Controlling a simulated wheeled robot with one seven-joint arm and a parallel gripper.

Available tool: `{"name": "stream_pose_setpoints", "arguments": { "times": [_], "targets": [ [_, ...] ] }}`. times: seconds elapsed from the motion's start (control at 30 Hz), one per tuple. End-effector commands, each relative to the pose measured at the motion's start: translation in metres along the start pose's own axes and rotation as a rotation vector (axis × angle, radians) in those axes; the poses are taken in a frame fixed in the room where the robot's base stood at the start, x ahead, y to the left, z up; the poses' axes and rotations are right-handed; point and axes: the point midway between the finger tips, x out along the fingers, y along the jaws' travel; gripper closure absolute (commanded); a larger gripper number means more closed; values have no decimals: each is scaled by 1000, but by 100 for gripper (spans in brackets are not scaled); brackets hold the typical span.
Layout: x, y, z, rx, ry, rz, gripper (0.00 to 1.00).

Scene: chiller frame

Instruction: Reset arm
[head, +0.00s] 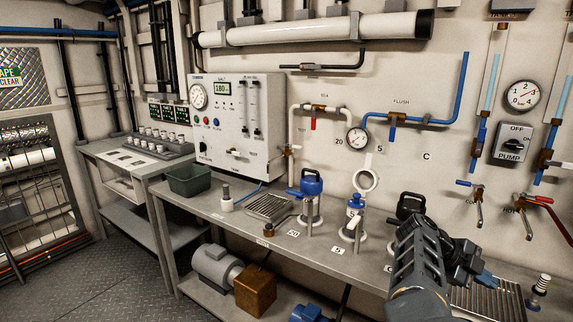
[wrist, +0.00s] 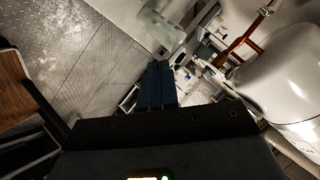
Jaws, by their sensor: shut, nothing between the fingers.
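My gripper shows in the wrist view (wrist: 157,84) with its two dark fingers side by side and closed, nothing held between them. In the head view my arm comes up from the lower right in front of the workbench (head: 245,222), near its right part. The fingertips cannot be made out clearly in the head view. In the wrist view a grey metal floor (wrist: 85,60) and a tilted, partly cut-off white cylinder (wrist: 290,75) lie beyond and to the right of the fingers.
A control panel (head: 222,123) stands behind. Pipes and a pump switch (head: 513,143) line the wall. The floor at left (head: 105,275) is clear.

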Motion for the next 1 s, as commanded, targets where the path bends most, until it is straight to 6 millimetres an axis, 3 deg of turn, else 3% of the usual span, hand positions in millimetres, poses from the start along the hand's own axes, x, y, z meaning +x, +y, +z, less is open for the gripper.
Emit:
{"name": "stream_pose_setpoints", "arguments": {
  "times": [0.03, 0.2, 0.4, 0.67, 0.87, 1.0],
  "targets": [
    [30, 5, -16, 4, 61, -63, 100],
    [94, 7, -69, -3, 218, -298, 100],
    [131, 11, -126, -60, 347, -585, 100],
    [134, 30, -176, -203, 420, -949, 100],
    [116, 65, -196, -354, 405, -1201, 100],
    [97, 99, -204, -472, 359, -1357, 100]
  ]
}}
